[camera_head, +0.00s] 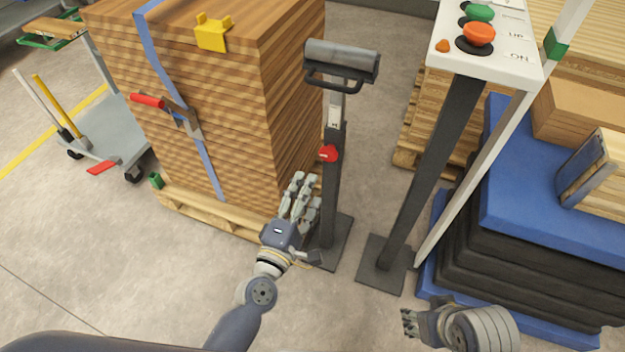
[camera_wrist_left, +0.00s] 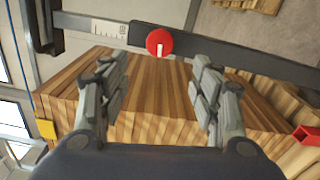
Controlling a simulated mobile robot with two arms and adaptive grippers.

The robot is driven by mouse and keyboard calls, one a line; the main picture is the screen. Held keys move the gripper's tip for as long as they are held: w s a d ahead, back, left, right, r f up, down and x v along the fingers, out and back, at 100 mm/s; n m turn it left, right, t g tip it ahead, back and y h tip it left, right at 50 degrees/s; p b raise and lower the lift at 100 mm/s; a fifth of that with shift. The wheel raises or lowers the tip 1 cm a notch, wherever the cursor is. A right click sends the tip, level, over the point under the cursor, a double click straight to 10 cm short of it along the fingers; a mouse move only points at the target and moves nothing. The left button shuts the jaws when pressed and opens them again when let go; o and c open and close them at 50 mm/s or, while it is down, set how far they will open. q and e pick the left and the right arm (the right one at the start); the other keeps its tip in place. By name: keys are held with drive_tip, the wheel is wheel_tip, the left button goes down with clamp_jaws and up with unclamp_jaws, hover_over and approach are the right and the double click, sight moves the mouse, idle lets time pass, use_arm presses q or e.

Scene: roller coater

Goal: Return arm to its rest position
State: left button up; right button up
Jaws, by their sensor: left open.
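My left gripper (camera_head: 300,205) is open and empty in the head view. It is low in front of the wood stack's right edge, just left of the black stand (camera_head: 331,190) with a red knob (camera_head: 328,153). In the left wrist view its two fingers (camera_wrist_left: 160,100) are spread apart with nothing between them. The red knob (camera_wrist_left: 159,42) shows beyond the fingertips there. My right gripper (camera_head: 420,322) is at the lower right of the head view, near the blue and black stack; its finger opening is too small to judge.
A strapped wood stack (camera_head: 230,110) on a pallet (camera_head: 215,213) stands left of the stand. A control post with green and red buttons (camera_head: 478,33) stands to the right. A blue-topped stack (camera_head: 535,215) fills the right side. A grey cart (camera_head: 115,130) is at left; front-left floor is clear.

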use_arm(q)
drive_tip(key=shift+s+a, duration=0.1)
drive_tip(key=shift+s, duration=0.2)
idle(0.4)
